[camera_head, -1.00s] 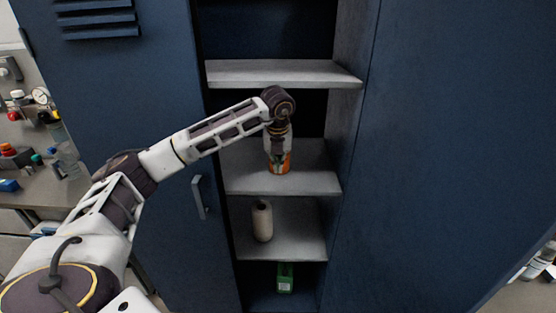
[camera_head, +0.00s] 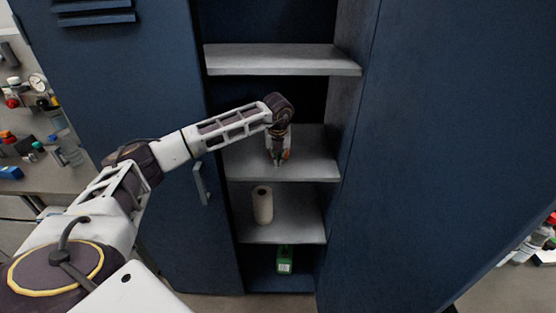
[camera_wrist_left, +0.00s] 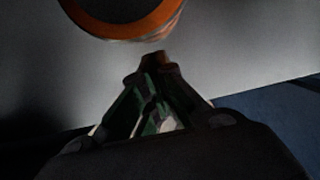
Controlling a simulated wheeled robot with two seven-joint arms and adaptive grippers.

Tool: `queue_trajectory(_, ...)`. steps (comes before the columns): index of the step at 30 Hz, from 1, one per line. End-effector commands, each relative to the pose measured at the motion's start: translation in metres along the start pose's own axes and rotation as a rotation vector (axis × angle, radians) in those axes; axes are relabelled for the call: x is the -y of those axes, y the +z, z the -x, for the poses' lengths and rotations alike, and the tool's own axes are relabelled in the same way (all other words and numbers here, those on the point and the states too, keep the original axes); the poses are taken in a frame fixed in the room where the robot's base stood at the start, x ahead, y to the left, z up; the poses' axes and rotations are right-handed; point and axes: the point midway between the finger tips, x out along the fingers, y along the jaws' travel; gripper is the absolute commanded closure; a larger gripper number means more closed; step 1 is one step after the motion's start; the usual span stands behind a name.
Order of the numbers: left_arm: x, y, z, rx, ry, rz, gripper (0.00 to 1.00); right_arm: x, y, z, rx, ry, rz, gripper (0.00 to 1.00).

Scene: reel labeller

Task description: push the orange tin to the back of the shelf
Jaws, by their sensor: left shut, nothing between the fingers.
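The orange tin (camera_head: 288,154) stands on the middle grey shelf (camera_head: 315,166) of the blue cabinet, mostly hidden behind my left gripper in the head view. In the left wrist view its round orange edge (camera_wrist_left: 122,31) shows at the top, cut off by the frame. My left gripper (camera_head: 278,163) reaches in over this shelf, pointing down. In the left wrist view its fingertips (camera_wrist_left: 156,60) are together and empty, just short of the tin with a small gap showing. My right gripper is not in view.
Another shelf (camera_head: 280,60) spans the cabinet above my left wrist. A pale roll (camera_head: 262,205) stands on the shelf below, and a green container (camera_head: 284,259) at the cabinet bottom. Cabinet walls bound the shelf at both sides. A cluttered bench (camera_head: 45,172) stands at left.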

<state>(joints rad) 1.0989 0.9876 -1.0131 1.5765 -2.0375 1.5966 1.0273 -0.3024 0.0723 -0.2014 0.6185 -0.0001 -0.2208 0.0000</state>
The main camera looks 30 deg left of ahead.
Motion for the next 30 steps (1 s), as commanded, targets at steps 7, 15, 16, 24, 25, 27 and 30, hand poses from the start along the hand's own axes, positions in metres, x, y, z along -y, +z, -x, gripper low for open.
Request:
queue_trajectory(7,-0.001,0.007,-0.002,0.0,0.001,0.001,1.0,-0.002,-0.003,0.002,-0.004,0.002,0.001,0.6)
queue_trajectory(15,0.0,0.007,-0.002,0.0,0.001,0.0,1.0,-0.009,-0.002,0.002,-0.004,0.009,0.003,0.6)
queue_trajectory(16,0.0,0.007,-0.002,0.0,0.001,0.0,1.0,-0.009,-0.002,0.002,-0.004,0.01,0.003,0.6)
queue_trajectory(24,0.001,0.015,-0.004,0.0,-0.001,0.001,1.0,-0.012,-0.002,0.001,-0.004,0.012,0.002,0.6)
queue_trajectory(25,0.001,0.017,-0.004,0.0,-0.001,0.002,1.0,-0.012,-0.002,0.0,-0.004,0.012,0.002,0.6)
queue_trajectory(27,0.0,0.022,-0.006,0.0,-0.001,0.002,1.0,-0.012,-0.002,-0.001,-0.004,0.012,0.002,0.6)
queue_trajectory(30,0.0,0.031,-0.008,0.0,-0.001,0.003,1.0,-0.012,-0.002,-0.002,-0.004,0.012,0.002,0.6)
